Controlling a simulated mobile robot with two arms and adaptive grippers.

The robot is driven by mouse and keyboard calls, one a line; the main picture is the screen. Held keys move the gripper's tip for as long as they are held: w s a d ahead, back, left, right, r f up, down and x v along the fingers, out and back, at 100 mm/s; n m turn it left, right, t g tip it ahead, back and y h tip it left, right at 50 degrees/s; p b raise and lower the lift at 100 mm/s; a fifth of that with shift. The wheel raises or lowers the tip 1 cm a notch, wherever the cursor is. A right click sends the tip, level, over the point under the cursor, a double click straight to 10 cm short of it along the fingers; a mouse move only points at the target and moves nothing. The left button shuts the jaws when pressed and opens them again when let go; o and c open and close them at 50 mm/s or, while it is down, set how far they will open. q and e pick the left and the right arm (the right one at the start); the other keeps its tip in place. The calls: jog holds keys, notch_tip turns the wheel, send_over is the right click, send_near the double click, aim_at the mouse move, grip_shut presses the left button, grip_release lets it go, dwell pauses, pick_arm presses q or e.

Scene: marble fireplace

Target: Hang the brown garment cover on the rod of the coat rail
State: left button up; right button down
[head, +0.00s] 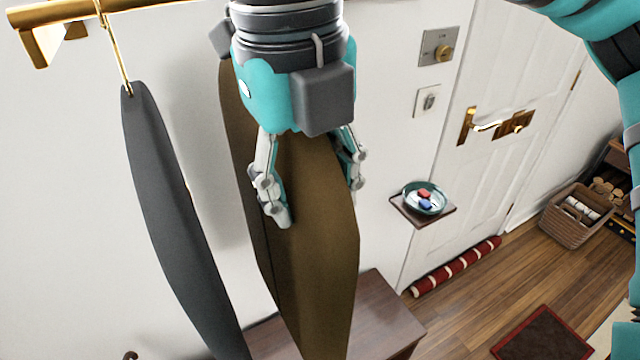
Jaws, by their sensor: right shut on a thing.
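The brown garment cover (318,235) hangs upright in the middle of the head view. My right gripper (318,198) is shut on it near its upper part, with a finger on each side. The cover's top and any hook are hidden behind the gripper. The brass rod of the coat rail (85,10) runs along the top left and leaves the frame at the top. The brown cover is to the right of the visible rod, and I cannot tell whether it touches the rail. My left gripper is out of view.
A dark grey garment cover (180,210) hangs from the rod by a brass hook (113,45), left of the brown one with a gap between. A dark wooden bench (375,310) stands below. A small shelf with a dish (425,198) is on the wall beside the white door (500,80).

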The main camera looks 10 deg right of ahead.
jog(key=shift+w+a+r+p, duration=0.1)
jog(key=shift+w+a+p, duration=0.15)
jog(key=shift+w+p, duration=0.4)
jog(key=shift+w+a+f+p, duration=0.1)
jog(key=shift+w+a+p, duration=0.2)
jog(key=shift+w, duration=0.7)
jog(key=shift+w+a+r+p, duration=0.1)
jog(key=shift+w+a+p, duration=0.15)
jog(key=shift+w+p, duration=0.4)
notch_tip(320, 180, down, 3)
jog(key=b, duration=0.3)
jog(key=shift+w, duration=0.1)
jog(key=c, duration=0.6)
grip_release()
jog(key=shift+c, duration=0.2)
